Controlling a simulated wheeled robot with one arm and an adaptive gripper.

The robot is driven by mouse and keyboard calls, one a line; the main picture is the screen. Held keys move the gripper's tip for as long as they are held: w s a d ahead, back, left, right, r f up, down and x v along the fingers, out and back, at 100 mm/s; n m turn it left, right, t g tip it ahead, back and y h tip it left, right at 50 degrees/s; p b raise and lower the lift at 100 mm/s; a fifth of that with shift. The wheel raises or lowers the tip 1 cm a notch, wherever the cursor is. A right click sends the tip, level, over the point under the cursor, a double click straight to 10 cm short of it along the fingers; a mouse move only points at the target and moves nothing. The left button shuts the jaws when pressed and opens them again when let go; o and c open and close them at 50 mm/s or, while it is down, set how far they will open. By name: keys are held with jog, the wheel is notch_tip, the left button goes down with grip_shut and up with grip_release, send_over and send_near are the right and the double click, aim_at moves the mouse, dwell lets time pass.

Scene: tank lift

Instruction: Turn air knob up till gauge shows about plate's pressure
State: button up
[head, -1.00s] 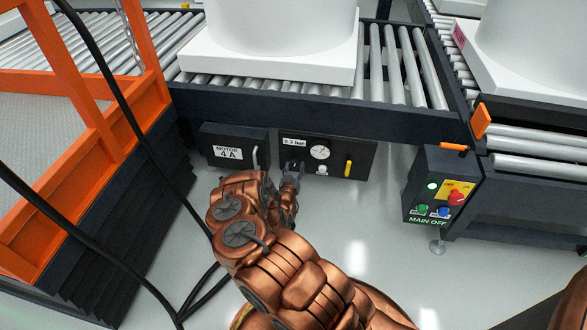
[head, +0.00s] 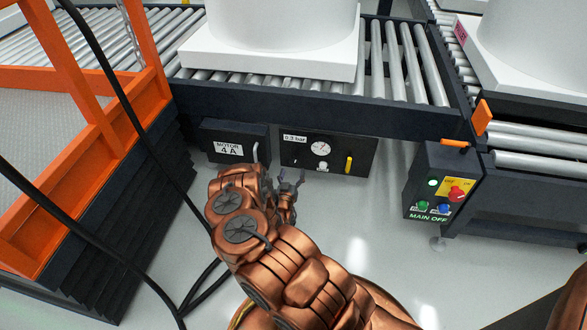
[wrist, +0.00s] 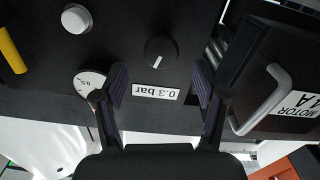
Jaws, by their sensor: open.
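The black air knob (wrist: 160,51) with a pale pointer line sits on the dark panel in the wrist view, which is upside down. The plate (wrist: 157,92) reads 0.3 bar; it also shows in the head view (head: 295,139). The round white gauge (head: 320,149) is right of the plate in the head view; its needle is too small to read surely. In the wrist view my left finger partly covers the gauge (wrist: 87,80). My gripper (wrist: 160,68) is open and empty, its fingers apart and short of the knob. In the head view my gripper (head: 291,181) is just below the panel.
A white button (wrist: 76,18) and a yellow lever (head: 349,165) share the panel. The MOTOR 4A box (head: 229,151) with its grey handle (wrist: 262,98) stands close beside my gripper. A MAIN OFF control box (head: 440,185) is to the right. Black cables hang at left.

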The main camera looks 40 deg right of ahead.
jog(key=v, duration=0.6)
jog(key=shift+s+a, duration=0.25)
jog(key=shift+a, duration=0.1)
